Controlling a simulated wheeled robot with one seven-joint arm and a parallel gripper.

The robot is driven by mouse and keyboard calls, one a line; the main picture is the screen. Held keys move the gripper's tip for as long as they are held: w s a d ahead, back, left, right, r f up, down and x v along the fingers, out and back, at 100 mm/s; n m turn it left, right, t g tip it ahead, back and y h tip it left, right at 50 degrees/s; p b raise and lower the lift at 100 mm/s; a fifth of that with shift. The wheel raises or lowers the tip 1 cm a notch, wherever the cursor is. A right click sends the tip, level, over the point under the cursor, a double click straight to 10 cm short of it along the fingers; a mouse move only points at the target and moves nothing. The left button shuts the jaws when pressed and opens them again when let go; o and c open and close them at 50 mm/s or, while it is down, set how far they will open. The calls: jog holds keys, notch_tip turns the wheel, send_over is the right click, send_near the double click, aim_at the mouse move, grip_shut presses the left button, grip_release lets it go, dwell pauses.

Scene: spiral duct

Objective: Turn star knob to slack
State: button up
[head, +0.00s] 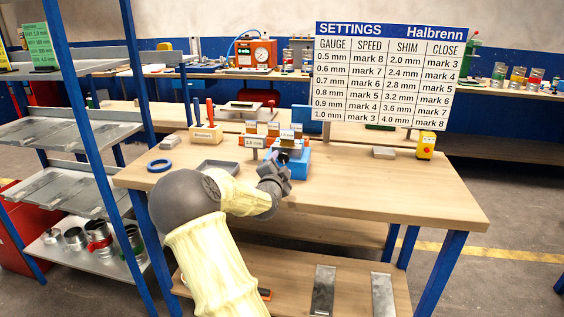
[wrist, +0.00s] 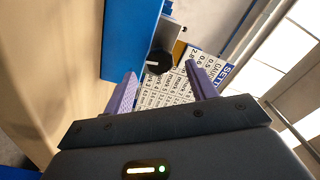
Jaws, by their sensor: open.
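A dark knob (wrist: 158,62) with a white mark shows in the wrist view, mounted beside a blue body (wrist: 130,40). It looks like the star knob, but its lobes are too small to make out. My gripper (wrist: 160,69) is open, with its two purple fingers on either side of the knob in the picture. The knob appears beyond the fingertips, and I see no contact. In the head view my gripper (head: 275,177) is at the front of the blue machine (head: 297,160) on the bench and hides part of it. The knob cannot be made out there.
The settings board (head: 387,75) stands behind the bench (head: 400,190). A yellow box (head: 426,145), a grey block (head: 384,152), a shallow grey tray (head: 216,167) and a blue ring (head: 159,165) lie around the machine. The bench's right front is clear. A shelf rack (head: 75,185) stands left.

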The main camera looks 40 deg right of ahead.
aim_at(283, 159)
jog(key=shift+x, duration=1.65)
jog(key=shift+c, duration=0.3)
jog(key=c, duration=0.9)
jog(key=shift+c, duration=0.2)
